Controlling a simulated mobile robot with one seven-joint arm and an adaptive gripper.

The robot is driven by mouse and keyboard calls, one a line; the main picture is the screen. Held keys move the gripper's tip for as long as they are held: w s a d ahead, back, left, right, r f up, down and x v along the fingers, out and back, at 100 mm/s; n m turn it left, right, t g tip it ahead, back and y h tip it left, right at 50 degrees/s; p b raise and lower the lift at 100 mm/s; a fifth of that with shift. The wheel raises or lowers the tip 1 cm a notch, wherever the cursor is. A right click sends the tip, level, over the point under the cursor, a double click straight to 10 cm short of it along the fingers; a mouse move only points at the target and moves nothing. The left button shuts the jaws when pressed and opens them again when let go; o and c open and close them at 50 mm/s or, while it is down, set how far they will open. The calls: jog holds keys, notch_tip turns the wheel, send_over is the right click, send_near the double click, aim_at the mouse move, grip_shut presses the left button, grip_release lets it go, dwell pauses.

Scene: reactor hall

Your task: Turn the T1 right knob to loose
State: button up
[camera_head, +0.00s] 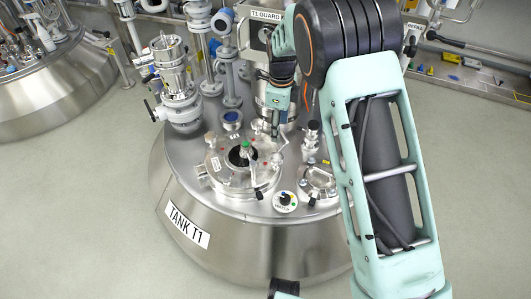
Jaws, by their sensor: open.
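Tank T1 (225,238) is a steel vessel with a round hatch (222,180) on its top. Small clamp fittings sit around the hatch rim. One fitting (277,160) is at the hatch's right side, just below my gripper. I cannot tell for certain which fitting is the right knob, or whether it is tight or loose. My gripper (275,131) points down above the hatch's right rear edge. It looks empty, with its jaws open. The small view does not show whether it touches anything.
A white dial with a black knob (285,199) is at the tank's front edge. A smaller port (318,181) lies right of the hatch. A tall valve (176,85) and pipes rise at the left and back. A sign reads T1 GUARD (265,15). Floor at left is clear.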

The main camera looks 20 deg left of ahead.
aim_at(276, 157)
jog(key=shift+m+g, duration=0.4)
jog(key=f+b, duration=0.1)
jog(key=f, duration=0.3)
jog(key=s+f+b, duration=0.1)
jog(key=f, duration=0.7)
jog(key=shift+s+a+b, duration=0.15)
jog(key=shift+s+b, duration=0.15)
jog(key=shift+b, duration=0.1)
jog(key=c, duration=1.2)
jog(key=shift+o, duration=0.2)
